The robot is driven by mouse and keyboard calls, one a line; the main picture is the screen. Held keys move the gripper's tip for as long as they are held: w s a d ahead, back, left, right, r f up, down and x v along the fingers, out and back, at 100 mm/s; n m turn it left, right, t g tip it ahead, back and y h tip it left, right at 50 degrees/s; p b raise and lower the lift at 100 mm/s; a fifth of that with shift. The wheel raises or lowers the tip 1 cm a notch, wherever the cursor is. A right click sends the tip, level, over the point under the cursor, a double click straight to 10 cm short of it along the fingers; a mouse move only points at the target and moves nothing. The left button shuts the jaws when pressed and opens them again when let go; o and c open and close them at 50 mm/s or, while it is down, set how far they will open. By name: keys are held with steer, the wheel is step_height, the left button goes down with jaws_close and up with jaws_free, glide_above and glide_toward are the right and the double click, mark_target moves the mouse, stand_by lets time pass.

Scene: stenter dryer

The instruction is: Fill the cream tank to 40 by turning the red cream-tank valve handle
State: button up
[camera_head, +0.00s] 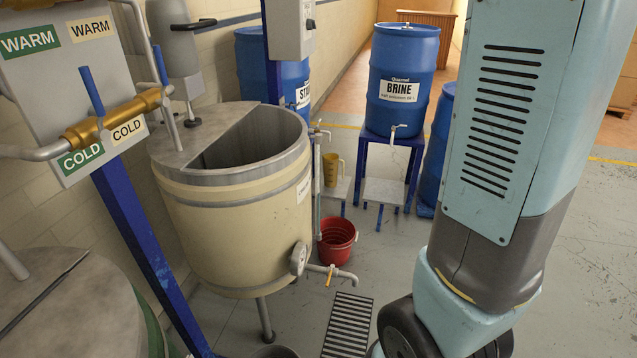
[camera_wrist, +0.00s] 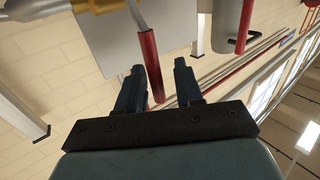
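In the wrist view, a red valve handle (camera_wrist: 150,62) hangs down from the top edge on a grey stem. My gripper (camera_wrist: 158,78) is open, one finger on each side of the handle in the picture. The handle appears nearer the left finger; I cannot tell if it touches or how deep it lies between them. In the head view the gripper and red handle are not visible. The liquid level is hidden.
A board with blue-handled brass valves (camera_head: 100,128) stands at left beside a blue post (camera_head: 140,240). A second red handle (camera_wrist: 244,27) shows right in the wrist view. A red bucket (camera_head: 337,241) and blue brine barrel (camera_head: 402,75) stand beyond the cream tank.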

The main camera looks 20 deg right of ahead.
steer(key=d, duration=1.4)
steer(key=shift+w, duration=0.45)
steer(key=shift+r, duration=0.1)
steer(key=d, duration=1.3)
steer(key=s+a+f+m+t+h, duration=0.25)
steer(key=s+f+m+h, duration=0.7)
steer(key=f, duration=0.55)
steer(key=s+d+f+m+t+h, duration=0.2)
steer(key=s+d+f+m+h, duration=0.2)
steer(key=f, duration=0.4)
steer(key=s+d+f+m+t+h, duration=0.2)
steer(key=s+d+f+m+h, duration=0.2)
steer(key=s+f, duration=0.4)
steer(key=shift+s+d+f+m, duration=0.15)
steer(key=shift+s+d+m, duration=0.25)
steer(key=shift+d+m, duration=0.4)
